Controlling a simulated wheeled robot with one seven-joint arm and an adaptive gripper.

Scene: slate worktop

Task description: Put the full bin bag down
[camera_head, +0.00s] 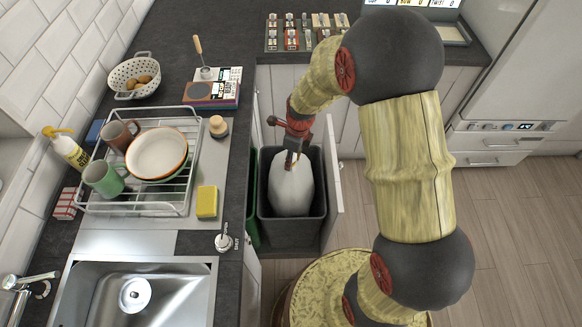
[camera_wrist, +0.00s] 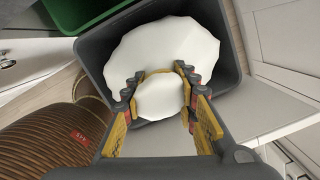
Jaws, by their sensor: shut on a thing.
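The full bin bag (camera_head: 292,190) is white and bulging. It sits inside a dark grey bin (camera_head: 291,232) in the pulled-out cupboard below the worktop. My gripper (camera_head: 291,160) is over the bin and shut on the top of the bag. In the wrist view my gripper (camera_wrist: 160,92) has its yellow and grey fingers on both sides of the bag's gathered neck, and the wide white body of the bag (camera_wrist: 165,45) spreads below it within the bin walls. The bag's underside is hidden, so I cannot tell whether it touches the bin floor.
A green bin (camera_head: 253,205) stands left of the grey one. The open cupboard front (camera_head: 333,190) is at its right. The worktop holds a dish rack (camera_head: 140,205), a yellow sponge (camera_head: 207,202) and a sink (camera_head: 135,295). The wooden floor (camera_head: 500,220) at right is clear.

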